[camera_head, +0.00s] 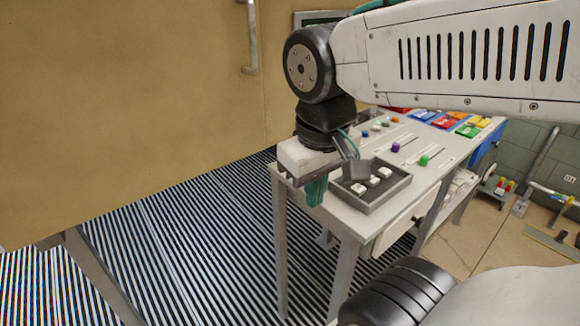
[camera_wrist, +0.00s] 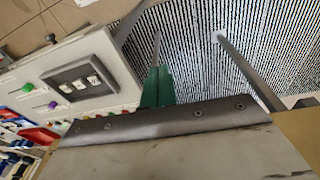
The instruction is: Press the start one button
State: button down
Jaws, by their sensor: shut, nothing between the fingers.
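A grey-framed box (camera_head: 373,208) with three white buttons sits at the near end of a white control table. The white buttons (camera_head: 372,181) stand in a row, and they also show in the wrist view (camera_wrist: 80,84). No label is readable, so I cannot tell which one is start one. My gripper (camera_head: 316,192) has green fingers, pointing down and shut with nothing between them. It hangs left of the box, by the table's left edge, apart from the buttons. In the wrist view the green fingers (camera_wrist: 157,88) show to the right of the box, over the striped floor.
The table (camera_head: 345,212) also carries a purple knob (camera_head: 395,147), a green knob (camera_head: 424,160) and coloured panels (camera_head: 468,130) farther back. My arm's white link covers part of the far end.

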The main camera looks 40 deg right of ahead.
jog(key=w+d+m+h, duration=0.2)
jog(key=w+d, duration=0.3)
jog(key=w, duration=0.3)
jog(key=w+d+f+m+h, duration=0.1)
jog(key=w+d+m+h, duration=0.1)
jog(key=w+d, duration=0.3)
jog(key=w+d+f+m+t+h, duration=0.1)
jog(key=w+d+h, duration=0.3)
jog(key=w, duration=0.8)
jog(key=shift+w+d+f+m, duration=0.25)
jog(key=shift+w+d+m, duration=0.1)
jog(key=shift+d+m, duration=0.05)
jog(key=shift+f, duration=4.4)
jog(key=shift+f, duration=0.1)
jog(key=shift+f, duration=0.3)
jog(key=shift+f, duration=0.45)
jog(key=shift+r, duration=0.9)
